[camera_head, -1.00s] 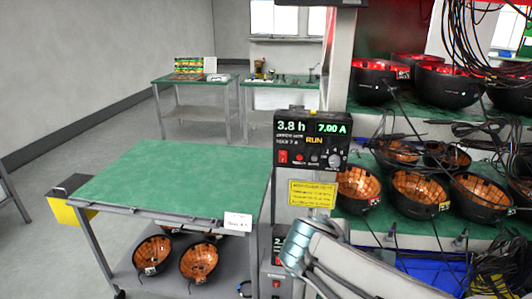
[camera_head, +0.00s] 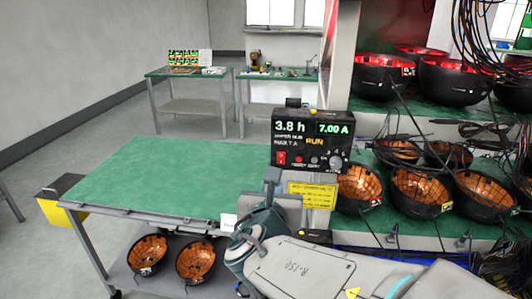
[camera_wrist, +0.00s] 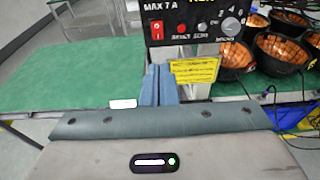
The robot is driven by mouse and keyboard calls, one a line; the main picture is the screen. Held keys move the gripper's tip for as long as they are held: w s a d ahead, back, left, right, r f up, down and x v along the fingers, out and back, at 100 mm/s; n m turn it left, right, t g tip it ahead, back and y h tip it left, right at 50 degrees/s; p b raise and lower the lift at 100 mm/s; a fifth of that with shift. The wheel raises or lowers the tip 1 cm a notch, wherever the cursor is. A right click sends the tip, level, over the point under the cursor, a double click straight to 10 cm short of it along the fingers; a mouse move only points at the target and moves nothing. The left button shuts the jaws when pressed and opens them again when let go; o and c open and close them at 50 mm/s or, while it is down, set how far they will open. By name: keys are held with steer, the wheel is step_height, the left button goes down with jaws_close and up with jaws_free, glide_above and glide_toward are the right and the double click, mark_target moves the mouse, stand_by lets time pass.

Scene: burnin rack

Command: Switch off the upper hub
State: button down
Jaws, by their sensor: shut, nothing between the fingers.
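The upper hub (camera_head: 312,140) is a black box whose display reads 3.8 h, 7.00 A and RUN. Its red switch (camera_head: 282,158) is at the lower left of its front panel. The wrist view shows the lower part of the hub (camera_wrist: 205,32) with the red switch (camera_wrist: 156,31), a row of small buttons and a grey knob. My gripper (camera_head: 272,178) is shut and empty, just below the hub's lower left. In the wrist view its blue-grey fingers (camera_wrist: 160,72) point up, under the red switch, and touching cannot be made out.
A yellow label (camera_head: 312,195) hangs below the hub. Right of it, a rack shelf (camera_head: 400,228) holds copper-lined bowls and cables; red-lit bowls (camera_head: 380,76) sit above. A green-topped table (camera_head: 150,178) stands left, with bowls beneath. The lower hub is hidden behind my arm.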

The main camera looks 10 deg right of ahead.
steer(key=shift+a, duration=0.15)
glide_toward(282, 156)
steer(key=x, duration=0.6)
steer(key=shift+w+f+p, duration=0.15)
steer(key=shift+w+p, duration=0.05)
steer(key=shift+p, duration=0.2)
stand_by(0.3)
